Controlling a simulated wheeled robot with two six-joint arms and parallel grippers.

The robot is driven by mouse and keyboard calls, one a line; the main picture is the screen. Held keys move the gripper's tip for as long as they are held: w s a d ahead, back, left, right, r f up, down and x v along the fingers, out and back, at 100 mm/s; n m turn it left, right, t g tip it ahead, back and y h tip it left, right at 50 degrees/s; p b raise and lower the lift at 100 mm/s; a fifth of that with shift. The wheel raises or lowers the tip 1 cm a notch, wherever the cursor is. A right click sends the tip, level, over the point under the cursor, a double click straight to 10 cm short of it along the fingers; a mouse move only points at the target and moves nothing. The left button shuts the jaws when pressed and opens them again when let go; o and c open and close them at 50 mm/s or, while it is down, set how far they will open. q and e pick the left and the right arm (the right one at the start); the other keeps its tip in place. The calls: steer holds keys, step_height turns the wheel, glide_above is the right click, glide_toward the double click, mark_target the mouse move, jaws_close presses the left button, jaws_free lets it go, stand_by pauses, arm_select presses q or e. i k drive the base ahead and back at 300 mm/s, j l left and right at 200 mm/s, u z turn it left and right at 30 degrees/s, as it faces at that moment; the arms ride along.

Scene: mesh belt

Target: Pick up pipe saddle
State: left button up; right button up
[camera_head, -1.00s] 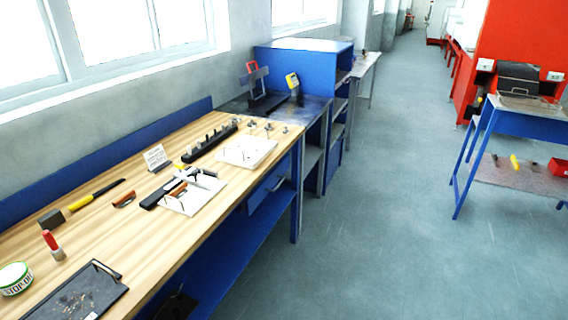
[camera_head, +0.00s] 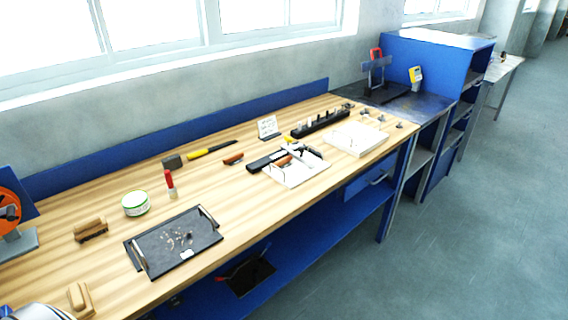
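I cannot single out a pipe saddle by its shape at this distance. Small grey metal pieces (camera_head: 366,113) stand at the far right end of the wooden bench (camera_head: 215,200). A dark tray (camera_head: 150,243) with two end handles lies near the bench's front edge and holds small light bits too small to name. Two white boards (camera_head: 343,146) (camera_head: 312,178) lie farther right; the nearer one has a dark tool and a brown-handled piece on it. Neither of my grippers is in view.
A green-and-white tin (camera_head: 135,204), a red-handled tool (camera_head: 170,184), a yellow-handled tool (camera_head: 208,150) and brown blocks (camera_head: 91,230) stand on the bench. A black slotted rack (camera_head: 320,124) lies at the back. A blue cabinet (camera_head: 425,62) stands beyond. The floor (camera_head: 470,240) at right is clear.

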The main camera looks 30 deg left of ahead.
mark_target(283, 162)
steer(key=i+u, duration=0.15)
steer(key=u, duration=0.25)
steer(key=i+l+u, duration=0.1)
steer(key=u, duration=0.35)
steer(key=l+u, duration=0.25)
steer(key=u, duration=0.15)
steer(key=i, duration=0.05)
